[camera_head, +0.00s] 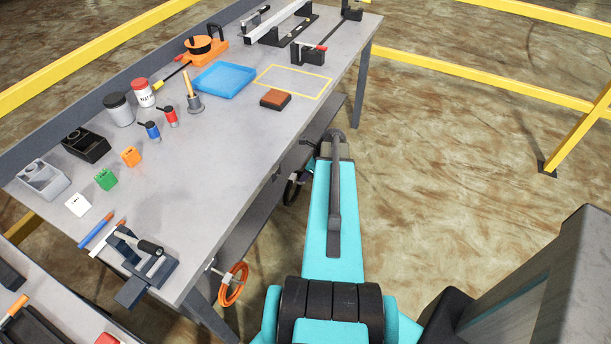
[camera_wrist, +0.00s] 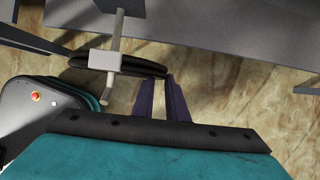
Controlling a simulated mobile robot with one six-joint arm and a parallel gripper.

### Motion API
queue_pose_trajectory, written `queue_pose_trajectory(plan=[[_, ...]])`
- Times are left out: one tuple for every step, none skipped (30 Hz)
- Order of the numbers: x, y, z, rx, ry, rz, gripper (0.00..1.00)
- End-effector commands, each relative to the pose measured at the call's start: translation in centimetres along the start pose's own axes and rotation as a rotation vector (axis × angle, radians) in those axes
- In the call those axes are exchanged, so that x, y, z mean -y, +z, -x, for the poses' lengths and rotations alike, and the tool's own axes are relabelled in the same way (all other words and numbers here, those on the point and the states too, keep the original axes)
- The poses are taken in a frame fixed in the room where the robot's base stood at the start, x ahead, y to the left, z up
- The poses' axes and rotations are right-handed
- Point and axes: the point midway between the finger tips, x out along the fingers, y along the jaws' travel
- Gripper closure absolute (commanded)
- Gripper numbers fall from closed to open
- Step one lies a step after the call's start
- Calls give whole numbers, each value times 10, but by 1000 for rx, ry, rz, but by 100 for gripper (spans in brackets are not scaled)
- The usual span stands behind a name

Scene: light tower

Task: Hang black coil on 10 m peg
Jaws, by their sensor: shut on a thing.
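The black coil (camera_wrist: 140,67) is seen nearly edge-on in the wrist view, with a pale band around it. Its right end lies at the tips of my gripper (camera_wrist: 168,78), whose purple fingers are shut on it. A pale peg (camera_wrist: 115,50) with a crossbar at its end crosses the coil; I cannot tell whether the coil's weight rests on it. In the head view the black coil (camera_head: 291,192) shows partly beside the bench's front edge, and my arm hides the fingers. No peg label is readable.
An orange coil (camera_head: 233,284) hangs at the bench's near front corner. The grey bench (camera_head: 235,130) carries a vise (camera_head: 140,262), a blue tray (camera_head: 224,79) and several small parts. Yellow rails (camera_head: 480,76) stand behind.

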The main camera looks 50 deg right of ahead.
Motion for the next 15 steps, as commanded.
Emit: queue_pose_trajectory(plan=[[0,0,0,1,0,0,100],[0,0,0,1,0,-1,100],[0,0,0,1,0,-1,100],[0,0,0,1,0,-1,100],[0,0,0,1,0,-1,100],[0,0,0,1,0,-1,100],[0,0,0,1,0,-1,100],[0,0,0,1,0,-1,100],[0,0,0,1,0,-1,100],[0,0,0,1,0,-1,100],[0,0,0,1,0,-1,100],[0,0,0,1,0,-1,100],[0,0,0,1,0,-1,100],[0,0,0,1,0,-1,86],[0,0,0,1,0,-1,79]])
